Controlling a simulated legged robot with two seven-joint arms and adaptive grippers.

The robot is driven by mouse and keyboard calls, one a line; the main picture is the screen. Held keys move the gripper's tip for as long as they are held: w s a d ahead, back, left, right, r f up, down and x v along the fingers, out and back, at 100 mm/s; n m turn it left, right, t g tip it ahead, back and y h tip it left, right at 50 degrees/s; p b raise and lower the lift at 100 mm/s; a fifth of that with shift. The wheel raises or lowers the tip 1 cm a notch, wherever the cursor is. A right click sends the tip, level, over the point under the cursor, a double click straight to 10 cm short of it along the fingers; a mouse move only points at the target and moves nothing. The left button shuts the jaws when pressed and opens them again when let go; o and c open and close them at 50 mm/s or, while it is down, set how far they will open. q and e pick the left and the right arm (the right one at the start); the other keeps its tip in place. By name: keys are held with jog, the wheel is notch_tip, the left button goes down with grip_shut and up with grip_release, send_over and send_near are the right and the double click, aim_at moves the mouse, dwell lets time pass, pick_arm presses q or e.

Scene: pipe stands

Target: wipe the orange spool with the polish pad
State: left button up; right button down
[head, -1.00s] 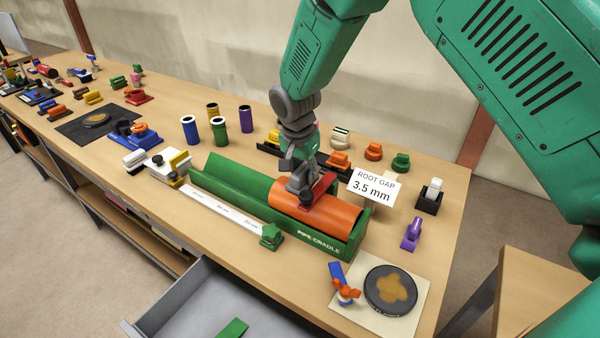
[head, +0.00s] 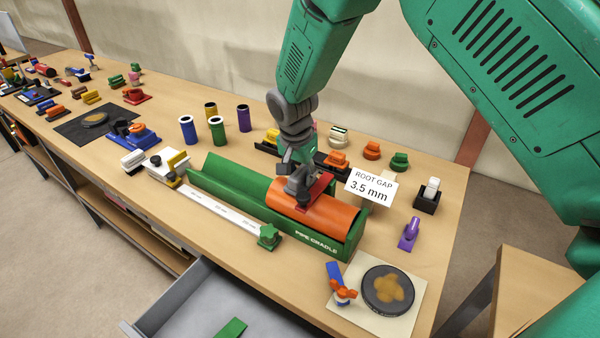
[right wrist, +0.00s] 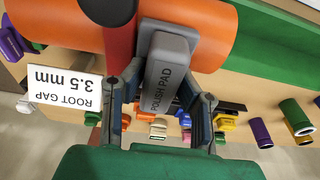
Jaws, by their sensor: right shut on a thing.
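The orange spool (head: 343,218) lies on its side in the right end of the green pipe cradle (head: 226,177). My right gripper (head: 302,180) is above the spool, shut on the polish pad. My left gripper is not in view.
A white ROOT GAP 3.5 mm sign (head: 371,187) stands just right of the spool. A dark round disc (head: 388,289) lies at the front right. Coloured tubes (head: 217,130) stand behind the cradle. An open drawer (head: 200,310) juts out in front.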

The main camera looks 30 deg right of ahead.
jog(key=shift+s+a+f, duration=0.15)
jog(key=shift+s+a, duration=0.3)
jog(key=shift+a, duration=0.15)
jog(key=shift+a, duration=0.1)
jog(key=shift+a+r, duration=0.1)
jog(key=shift+r, duration=0.15)
jog(key=shift+w+r+p, duration=0.15)
jog(key=shift+r+p, duration=0.4)
jog(key=shift+p, duration=0.15)
jog(key=shift+r, duration=0.15)
jog(key=shift+d, duration=0.2)
